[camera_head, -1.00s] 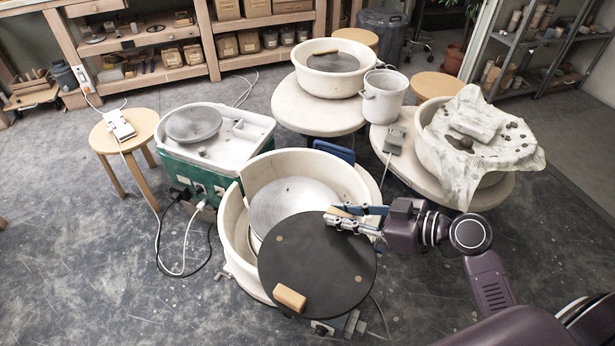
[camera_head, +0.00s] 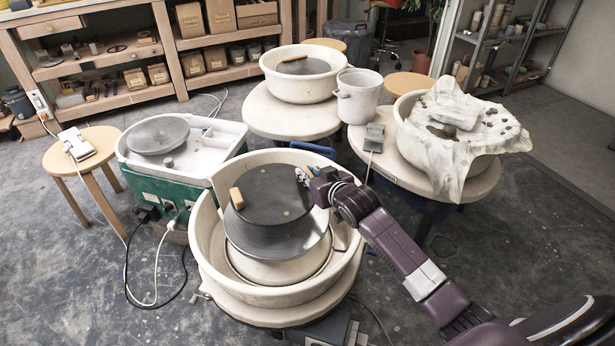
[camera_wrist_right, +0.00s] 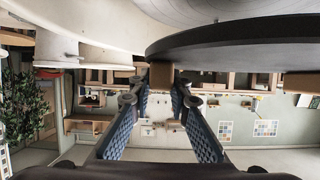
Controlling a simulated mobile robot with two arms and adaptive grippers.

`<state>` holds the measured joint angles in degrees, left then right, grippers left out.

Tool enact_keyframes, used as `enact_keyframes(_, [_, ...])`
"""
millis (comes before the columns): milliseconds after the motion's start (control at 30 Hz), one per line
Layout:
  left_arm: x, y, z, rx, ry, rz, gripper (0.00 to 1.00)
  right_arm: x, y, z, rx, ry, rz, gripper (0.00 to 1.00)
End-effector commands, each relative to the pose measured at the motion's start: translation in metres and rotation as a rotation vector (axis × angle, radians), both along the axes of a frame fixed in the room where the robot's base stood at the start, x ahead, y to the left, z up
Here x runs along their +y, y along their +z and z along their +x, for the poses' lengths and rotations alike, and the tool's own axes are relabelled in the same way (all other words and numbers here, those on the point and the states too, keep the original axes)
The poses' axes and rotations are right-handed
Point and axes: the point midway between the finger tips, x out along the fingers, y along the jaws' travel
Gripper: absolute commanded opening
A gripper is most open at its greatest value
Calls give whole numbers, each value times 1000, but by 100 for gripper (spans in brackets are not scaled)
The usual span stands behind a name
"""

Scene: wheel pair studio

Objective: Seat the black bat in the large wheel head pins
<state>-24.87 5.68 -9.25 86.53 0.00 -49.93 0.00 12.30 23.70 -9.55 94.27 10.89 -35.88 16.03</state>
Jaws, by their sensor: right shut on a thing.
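The black bat (camera_head: 270,190) is a dark round disc over the wheel head (camera_head: 290,245) of the large wheel, set toward its back, leaving the grey front of the head uncovered. The bat's rim (camera_wrist_right: 235,38) also shows in the right wrist view. One wooden block (camera_head: 237,198) is on its left side. My right gripper (camera_head: 304,177) is shut on the bat's other block (camera_wrist_right: 161,75) at the back right edge. The pins and their holes are hidden under the bat; I cannot tell whether it touches the head. My left gripper is not in view.
A cream splash pan (camera_head: 207,250) surrounds the wheel head. A green-based wheel (camera_head: 150,205) stands left, another wheel with a basin (camera_head: 300,88) behind, and a cloth-draped basin (camera_head: 415,145) right. A white bucket (camera_head: 358,98) stands between the back wheels.

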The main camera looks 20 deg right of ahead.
Motion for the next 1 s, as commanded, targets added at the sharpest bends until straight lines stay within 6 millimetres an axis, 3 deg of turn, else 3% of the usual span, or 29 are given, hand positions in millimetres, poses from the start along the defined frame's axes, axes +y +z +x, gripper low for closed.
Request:
enact_keyframes(300, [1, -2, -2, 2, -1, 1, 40, 0, 4, 0, -5, 2, 3, 0])
enact_keyframes(600, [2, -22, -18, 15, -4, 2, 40, 0, 4, -1, -9, 12, 7, 0])
enact_keyframes(1000, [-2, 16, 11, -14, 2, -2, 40, 0, -26, -1, -10, 12, 7, 0])
